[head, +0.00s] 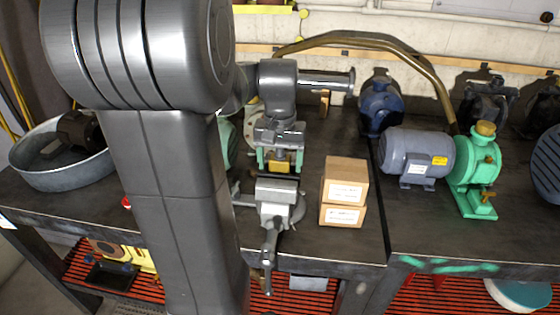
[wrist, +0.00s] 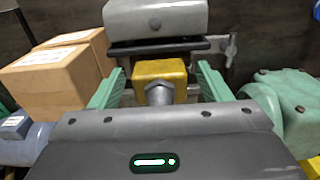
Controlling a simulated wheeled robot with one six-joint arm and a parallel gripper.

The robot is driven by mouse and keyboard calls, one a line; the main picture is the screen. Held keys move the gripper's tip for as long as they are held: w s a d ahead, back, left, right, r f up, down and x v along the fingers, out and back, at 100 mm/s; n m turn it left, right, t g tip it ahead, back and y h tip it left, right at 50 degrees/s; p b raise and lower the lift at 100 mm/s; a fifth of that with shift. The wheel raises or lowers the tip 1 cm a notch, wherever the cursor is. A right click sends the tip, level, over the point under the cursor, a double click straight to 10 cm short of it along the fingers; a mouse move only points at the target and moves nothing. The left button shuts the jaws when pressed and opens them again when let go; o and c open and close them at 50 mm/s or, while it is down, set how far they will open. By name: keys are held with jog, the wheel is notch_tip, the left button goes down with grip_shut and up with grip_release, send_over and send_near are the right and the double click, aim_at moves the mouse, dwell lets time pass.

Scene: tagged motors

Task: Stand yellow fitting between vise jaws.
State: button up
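The yellow fitting (wrist: 160,70) is a yellow block with a grey hex neck that points toward the wrist camera. It also shows in the head view (head: 279,167), just behind the grey vise (head: 276,190). My gripper (head: 279,158) has green fingers, one on each side of the fitting. In the wrist view the fingers stand apart with a narrow gap on both sides of the block, so it looks open around it. The vise (wrist: 155,20) shows beyond the fitting with a dark jaw edge close to it. What supports the fitting underneath is hidden.
Two stacked cardboard boxes (head: 344,190) stand right of the vise. A grey motor (head: 417,154), a green pump (head: 479,172) and a blue motor (head: 379,107) are farther right. A metal tub (head: 62,167) is at the left. A green machine (wrist: 287,97) is close on the right in the wrist view.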

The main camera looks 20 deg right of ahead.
notch_tip(320, 180, up, 14)
jog(key=shift+f, duration=0.1)
dwell(0.6)
notch_tip(320, 180, down, 14)
jog(key=shift+r, duration=0.1)
jog(key=shift+r+p, duration=0.7)
jog(key=shift+r, duration=0.55)
jog(key=shift+f, duration=0.15)
